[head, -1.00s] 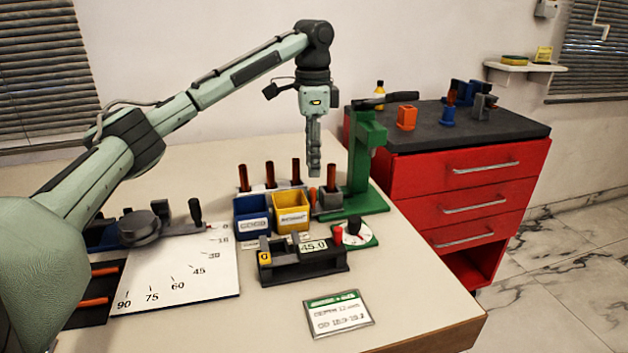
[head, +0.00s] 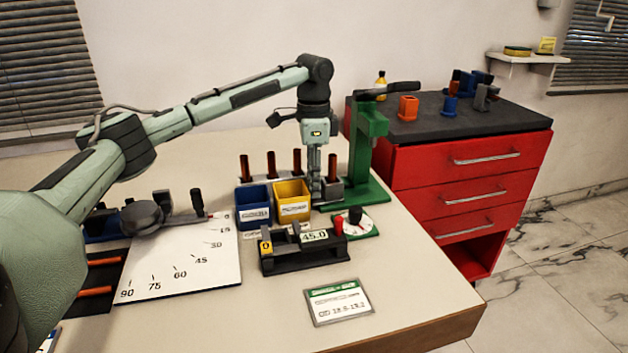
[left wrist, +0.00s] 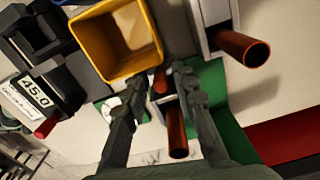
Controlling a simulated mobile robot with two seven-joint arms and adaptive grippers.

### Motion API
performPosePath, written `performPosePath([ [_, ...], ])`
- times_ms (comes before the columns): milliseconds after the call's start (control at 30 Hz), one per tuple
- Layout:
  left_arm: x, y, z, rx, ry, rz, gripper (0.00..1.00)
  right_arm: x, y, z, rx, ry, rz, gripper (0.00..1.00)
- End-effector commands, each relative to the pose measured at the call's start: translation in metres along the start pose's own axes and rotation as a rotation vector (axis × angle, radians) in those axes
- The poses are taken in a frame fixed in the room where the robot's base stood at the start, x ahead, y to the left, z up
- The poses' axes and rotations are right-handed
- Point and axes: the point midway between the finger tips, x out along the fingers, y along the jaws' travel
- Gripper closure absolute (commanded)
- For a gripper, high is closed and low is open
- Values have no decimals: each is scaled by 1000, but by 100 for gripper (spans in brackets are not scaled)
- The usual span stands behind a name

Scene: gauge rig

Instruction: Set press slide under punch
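The green press (head: 369,150) stands at the table's back right, with a black lever on top and a green base. The press slide (head: 333,190) is a grey block on that base. A copper tube (head: 333,168) stands upright in it, left of the press column. My left gripper (head: 317,197) points down just left of the slide. In the left wrist view its two fingers (left wrist: 160,82) are apart, with the slide's small orange-red handle (left wrist: 159,80) between them. The slide's tube (left wrist: 178,132) shows behind the handle. Finger contact cannot be told. My right gripper is not in view.
A blue bin (head: 253,209) and a yellow bin (head: 292,203) stand close left of the gripper. Several tubes stand in a rack behind them. A dial (head: 354,222) and a black gauge (head: 303,255) are in front. A red cabinet (head: 465,175) stands to the right.

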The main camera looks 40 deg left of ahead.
Motion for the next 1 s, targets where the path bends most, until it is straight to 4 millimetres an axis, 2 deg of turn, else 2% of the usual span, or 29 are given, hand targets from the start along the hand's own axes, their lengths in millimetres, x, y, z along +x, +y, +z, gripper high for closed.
performPosePath([
  [33, 0, 0, 0, 0, 0, 0, 83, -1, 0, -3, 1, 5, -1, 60],
  [167, 0, 0, 0, 0, 0, 0, 99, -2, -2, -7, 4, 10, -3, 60],
  [200, 0, 0, 0, 0, 0, 0, 100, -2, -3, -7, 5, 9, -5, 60],
  [567, -1, 0, -2, 1, 1, -1, 100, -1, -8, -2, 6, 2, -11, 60],
  [1000, -1, -8, -45, 2, 1, -2, 100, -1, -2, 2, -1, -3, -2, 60],
])
